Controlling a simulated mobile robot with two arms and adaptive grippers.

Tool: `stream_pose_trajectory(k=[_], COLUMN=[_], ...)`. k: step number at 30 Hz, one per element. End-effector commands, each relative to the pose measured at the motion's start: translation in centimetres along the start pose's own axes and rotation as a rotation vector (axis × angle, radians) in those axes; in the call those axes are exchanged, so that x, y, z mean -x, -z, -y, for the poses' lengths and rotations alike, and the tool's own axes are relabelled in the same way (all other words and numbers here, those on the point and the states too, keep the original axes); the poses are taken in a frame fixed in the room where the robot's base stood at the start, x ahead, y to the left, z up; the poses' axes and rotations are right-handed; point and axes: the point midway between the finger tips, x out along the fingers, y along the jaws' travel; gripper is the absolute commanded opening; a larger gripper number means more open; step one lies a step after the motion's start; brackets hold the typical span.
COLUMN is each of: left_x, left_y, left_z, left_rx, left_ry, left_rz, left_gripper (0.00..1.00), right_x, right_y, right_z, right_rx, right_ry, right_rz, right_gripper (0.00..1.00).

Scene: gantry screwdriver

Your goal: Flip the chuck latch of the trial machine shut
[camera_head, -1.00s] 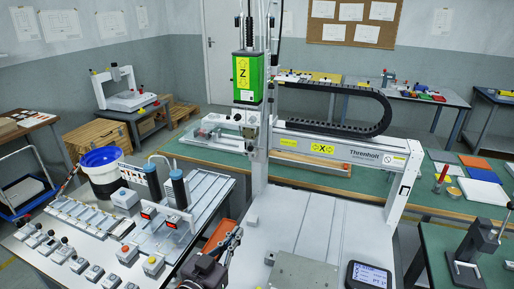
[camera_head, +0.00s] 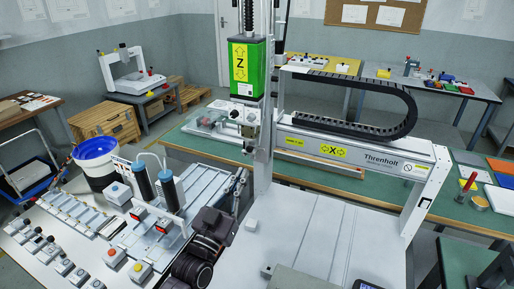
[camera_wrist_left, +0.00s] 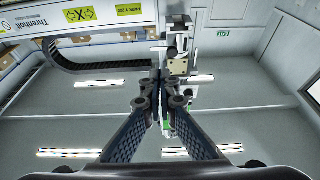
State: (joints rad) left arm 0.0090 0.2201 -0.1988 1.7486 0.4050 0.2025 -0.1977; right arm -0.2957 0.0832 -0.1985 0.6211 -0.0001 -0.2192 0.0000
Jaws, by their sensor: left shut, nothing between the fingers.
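The trial machine is a white gantry (camera_head: 365,157) labelled Threnholt, with a green Z unit (camera_head: 241,68) on its upright. A small metal tool head (camera_head: 246,113) hangs below the green unit; it also shows in the wrist view (camera_wrist_left: 177,65), just right of my fingertips. I cannot make out the chuck latch or its position. My left gripper (camera_head: 240,178) is below the tool head and apart from it in the head view. In the wrist view the left fingers (camera_wrist_left: 160,75) are shut and empty, pointing up towards the head. My right gripper is not in view.
A white bench (camera_head: 45,250) at left holds switches, dark cylinders (camera_head: 142,180) and a blue-rimmed bucket (camera_head: 95,160). The gantry's white bed (camera_head: 310,225) is mostly clear. The beam and black cable chain (camera_head: 350,110) span the right side above a green table.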

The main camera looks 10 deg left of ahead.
Motion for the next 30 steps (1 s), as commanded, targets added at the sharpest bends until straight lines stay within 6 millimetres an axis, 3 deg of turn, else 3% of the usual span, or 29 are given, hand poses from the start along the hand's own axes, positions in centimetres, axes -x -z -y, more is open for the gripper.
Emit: stream_pose_trajectory(k=[3, 6, 18, 24, 30], left_x=[-0.1, -0.5, -7.2, -9.4, -10.0], left_y=[0.0, 0.0, 0.2, 0.0, -0.1], left_z=[0.0, 0.0, 0.0, 0.0, -0.1], left_rx=[0.000, 0.000, 0.000, 0.000, 0.001], left_ry=[0.000, 0.000, 0.000, 0.000, -0.001], left_rz=[0.001, 0.001, -0.001, 0.002, 0.002], left_gripper=[0.00, 0.00, 0.00, 0.00, 0.00], right_x=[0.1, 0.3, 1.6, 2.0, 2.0], right_y=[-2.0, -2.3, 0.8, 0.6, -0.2], right_z=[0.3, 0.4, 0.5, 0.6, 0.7], right_rx=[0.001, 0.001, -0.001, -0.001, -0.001], right_ry=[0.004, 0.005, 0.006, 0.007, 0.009], right_rz=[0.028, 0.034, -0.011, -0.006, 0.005], right_gripper=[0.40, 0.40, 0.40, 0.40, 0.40])
